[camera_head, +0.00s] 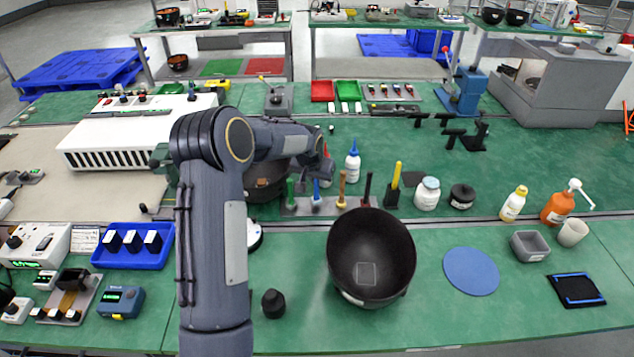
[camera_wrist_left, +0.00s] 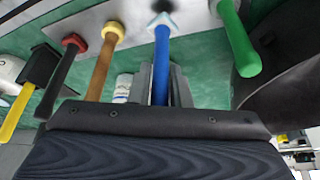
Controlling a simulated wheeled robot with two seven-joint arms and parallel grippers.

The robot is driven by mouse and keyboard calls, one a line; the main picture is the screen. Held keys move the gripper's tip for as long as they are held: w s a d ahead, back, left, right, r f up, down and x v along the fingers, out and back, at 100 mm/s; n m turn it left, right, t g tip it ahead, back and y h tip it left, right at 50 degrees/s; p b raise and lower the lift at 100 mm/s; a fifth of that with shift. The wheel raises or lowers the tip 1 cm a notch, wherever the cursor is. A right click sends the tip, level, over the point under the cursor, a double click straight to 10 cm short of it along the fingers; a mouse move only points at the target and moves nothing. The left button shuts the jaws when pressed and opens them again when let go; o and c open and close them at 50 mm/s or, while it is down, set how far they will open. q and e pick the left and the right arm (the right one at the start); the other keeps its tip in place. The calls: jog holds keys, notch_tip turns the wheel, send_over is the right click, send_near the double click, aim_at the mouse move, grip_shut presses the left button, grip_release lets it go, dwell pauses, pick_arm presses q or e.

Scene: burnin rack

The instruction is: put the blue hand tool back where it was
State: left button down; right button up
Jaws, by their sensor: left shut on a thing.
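The blue hand tool (camera_head: 316,189) stands upright at the grey rack strip (camera_head: 329,209), between a green tool (camera_head: 290,192) and an orange-brown tool (camera_head: 342,188). My left gripper (camera_head: 318,172) reaches over it from above and is shut on its handle. In the left wrist view the blue handle (camera_wrist_left: 161,65) runs between the two fingers (camera_wrist_left: 160,90). Its pale collar lies close to a dark spot on the strip; I cannot tell if it is fully seated. My right gripper is out of view.
Black (camera_head: 367,188) and yellow (camera_head: 395,180) tools stand further right. A white bottle with a blue cap (camera_head: 352,166) is just behind. A dark bowl (camera_head: 262,190) sits left of the row, partly behind my arm. A large black bowl (camera_head: 345,240) stands in front.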

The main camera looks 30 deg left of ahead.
pick_arm(q)
jog(key=shift+f, duration=1)
jog(key=c, duration=1.3)
grip_release()
jog(key=shift+c, duration=0.2)
